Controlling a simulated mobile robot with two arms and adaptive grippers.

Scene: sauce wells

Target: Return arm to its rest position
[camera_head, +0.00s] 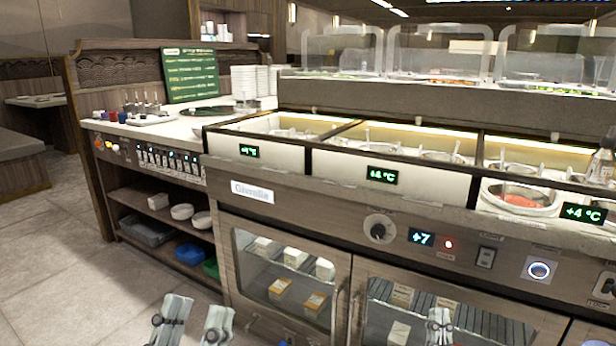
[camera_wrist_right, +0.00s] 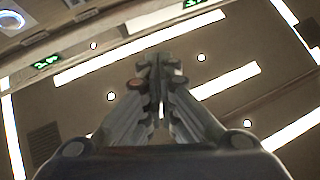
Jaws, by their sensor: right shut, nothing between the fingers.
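My left gripper (camera_head: 195,318) is at the bottom edge of the head view, left of centre. Its two fingers stand apart with nothing visible between them. My right gripper (camera_head: 438,326) is at the bottom edge, right of centre, in front of the counter's glass doors. In the right wrist view the same gripper (camera_wrist_right: 158,75) has its fingertips together with nothing held. It points up toward the ceiling and its light strips (camera_wrist_right: 200,40). Most of both arms is out of the head view.
The sauce counter (camera_head: 330,195) with its lit wells spans the right side. A red sauce well (camera_head: 520,200) is at the right. A dial (camera_head: 379,229) sticks out of the front panel. A side shelf (camera_head: 150,217) holds bowls (camera_head: 182,211) and bins. Open floor (camera_head: 60,270) lies at left.

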